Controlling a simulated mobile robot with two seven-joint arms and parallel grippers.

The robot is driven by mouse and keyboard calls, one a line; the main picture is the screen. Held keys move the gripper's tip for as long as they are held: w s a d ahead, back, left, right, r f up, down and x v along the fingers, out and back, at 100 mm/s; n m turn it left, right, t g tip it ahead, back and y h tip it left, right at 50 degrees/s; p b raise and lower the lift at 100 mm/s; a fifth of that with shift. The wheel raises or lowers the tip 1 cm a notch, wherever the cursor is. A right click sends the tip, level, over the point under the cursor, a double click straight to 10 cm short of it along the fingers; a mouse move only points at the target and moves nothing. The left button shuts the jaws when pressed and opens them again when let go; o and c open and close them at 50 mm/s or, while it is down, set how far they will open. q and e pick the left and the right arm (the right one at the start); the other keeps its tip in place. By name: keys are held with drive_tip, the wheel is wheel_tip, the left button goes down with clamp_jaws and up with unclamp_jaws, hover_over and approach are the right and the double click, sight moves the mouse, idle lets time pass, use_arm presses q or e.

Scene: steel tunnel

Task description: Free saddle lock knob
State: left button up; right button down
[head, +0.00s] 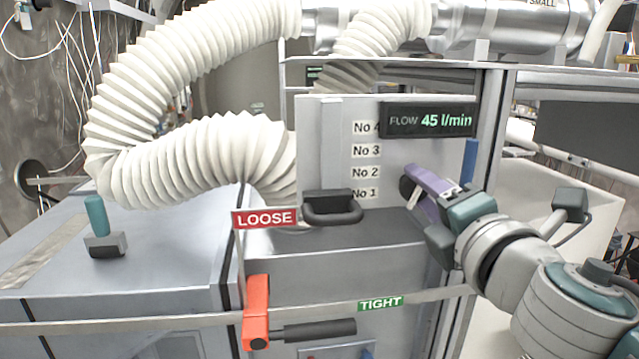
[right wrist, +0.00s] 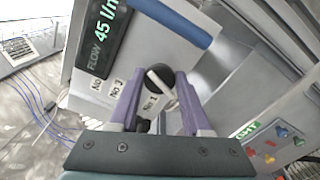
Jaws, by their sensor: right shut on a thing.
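The saddle lock knob looks to be the small black round knob (head: 405,187) on the face of the grey panel, right of the number labels. My right gripper (head: 415,190), with purple fingers, reaches in from the right and is shut on this knob. In the right wrist view the dark knob (right wrist: 165,74) sits between the purple fingers (right wrist: 159,84), with a pale bar across it. The fingers hide part of the knob. My left gripper is not in view.
A flow display (head: 428,120) reads 45 l/min. A black handle (head: 332,209) sticks out below the labels. A red lever (head: 256,305) with a black grip stands between LOOSE (head: 264,218) and TIGHT (head: 380,304) signs. A ribbed white hose (head: 190,160) fills the upper left.

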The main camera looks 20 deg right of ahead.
drive_tip(key=shift+n, duration=0.7)
drive_tip(key=shift+c, duration=1.8)
unclamp_jaws()
drive_tip(key=b+v, duration=0.3)
drive_tip(key=v, duration=0.7)
